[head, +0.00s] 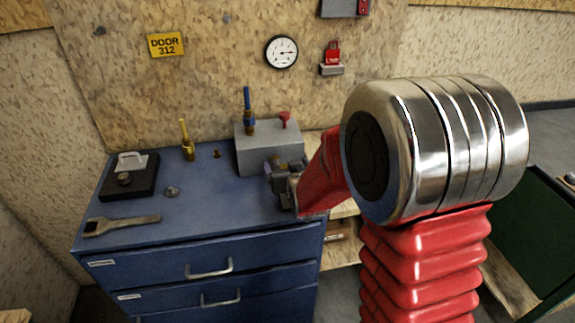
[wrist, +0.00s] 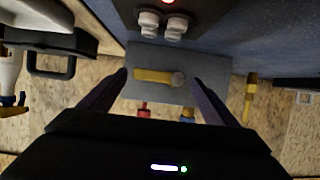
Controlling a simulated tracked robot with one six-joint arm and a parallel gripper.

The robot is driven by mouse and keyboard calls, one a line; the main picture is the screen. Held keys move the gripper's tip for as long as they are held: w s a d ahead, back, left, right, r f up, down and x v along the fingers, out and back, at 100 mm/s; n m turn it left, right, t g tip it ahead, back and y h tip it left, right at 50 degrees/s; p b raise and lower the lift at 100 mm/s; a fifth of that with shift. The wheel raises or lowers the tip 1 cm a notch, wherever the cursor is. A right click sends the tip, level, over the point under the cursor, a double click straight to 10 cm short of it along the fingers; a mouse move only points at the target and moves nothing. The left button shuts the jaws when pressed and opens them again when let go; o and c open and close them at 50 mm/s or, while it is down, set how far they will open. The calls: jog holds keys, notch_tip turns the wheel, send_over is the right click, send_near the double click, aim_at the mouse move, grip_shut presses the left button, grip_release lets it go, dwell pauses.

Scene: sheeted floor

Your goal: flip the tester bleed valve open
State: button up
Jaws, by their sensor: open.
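The tester is a grey box (head: 262,152) at the right back of the blue cabinet top. It carries a blue-handled upright valve (head: 248,112) and a red knob (head: 285,119) on top. In the wrist view, which looks upside down, the grey box face (wrist: 197,62) bears a yellow lever (wrist: 152,76) lying crosswise, with a round pivot at its right end. I take this as the bleed valve, though no label shows. My gripper (head: 281,168) is open in front of the box. In the wrist view its fingers (wrist: 164,88) stand either side of the lever, apparently clear of it.
A yellow-handled brass valve (head: 186,142), a small grey knob-like part (head: 172,191), a wrench (head: 120,225) and a black block with a light handle (head: 128,178) stand left on the cabinet. Two pale round fittings (wrist: 161,24) show near the box in the wrist view.

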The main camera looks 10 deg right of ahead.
jog(key=shift+c, duration=0.4)
jog(key=shift+d, duration=0.1)
jog(key=c, duration=1.3)
jog(key=shift+a, duration=0.2)
jog(key=shift+c, duration=0.6)
jog(key=shift+d, duration=0.1)
